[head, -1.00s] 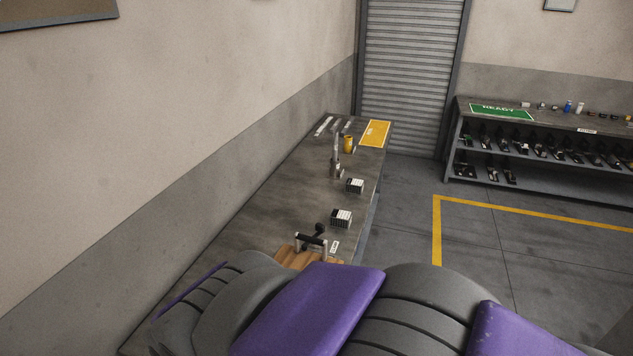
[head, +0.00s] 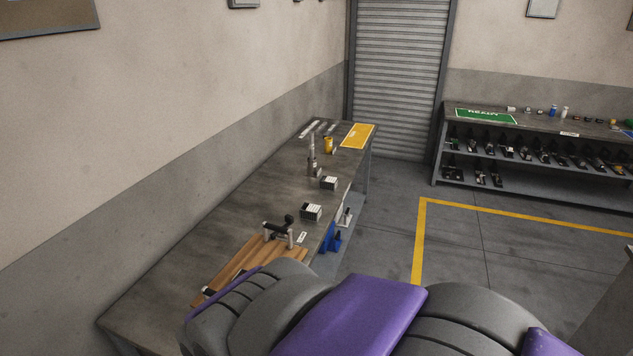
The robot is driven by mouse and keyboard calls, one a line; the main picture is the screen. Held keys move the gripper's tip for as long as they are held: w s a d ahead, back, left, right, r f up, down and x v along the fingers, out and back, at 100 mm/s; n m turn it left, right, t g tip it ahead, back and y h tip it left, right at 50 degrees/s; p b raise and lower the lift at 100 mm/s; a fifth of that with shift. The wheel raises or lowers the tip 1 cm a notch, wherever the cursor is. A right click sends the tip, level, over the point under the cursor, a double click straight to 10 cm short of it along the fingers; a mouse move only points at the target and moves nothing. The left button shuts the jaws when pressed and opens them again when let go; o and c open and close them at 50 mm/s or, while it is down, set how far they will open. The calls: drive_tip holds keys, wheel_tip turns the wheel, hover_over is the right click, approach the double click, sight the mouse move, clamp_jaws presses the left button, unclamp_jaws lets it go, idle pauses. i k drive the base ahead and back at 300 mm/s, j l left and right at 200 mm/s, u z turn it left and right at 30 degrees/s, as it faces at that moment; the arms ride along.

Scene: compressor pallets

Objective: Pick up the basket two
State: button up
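I cannot make out anything in view that is clearly a basket, or any label reading two. A blue object (head: 330,240), partly hidden by the bench edge, sits on a lower level under the right side of the workbench (head: 225,200). It is too small to tell whether it is a basket. My gripper is not in view; only purple and grey parts of my own body fill the bottom of the head view.
The bench holds a wooden block with a black-handled fixture (head: 278,230), two small dark boxes, a yellow cylinder (head: 328,145) and a yellow mat (head: 357,135). A stocked shelf (head: 535,133) with a green READY sign stands at the back right. Yellow-lined floor (head: 470,250) is clear.

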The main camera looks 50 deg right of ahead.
sight(326, 183)
drive_tip(key=l+z, duration=0.2)
drive_tip(key=z, duration=0.15)
drive_tip(key=i+l+z, duration=0.15)
drive_tip(key=z, duration=0.2)
drive_tip(key=i+l+z, duration=0.1)
drive_tip(key=z, duration=0.25)
drive_tip(key=i+l, duration=1.05)
drive_tip(key=l, duration=0.3)
drive_tip(key=i+l, duration=1.05)
drive_tip(key=l, duration=0.25)
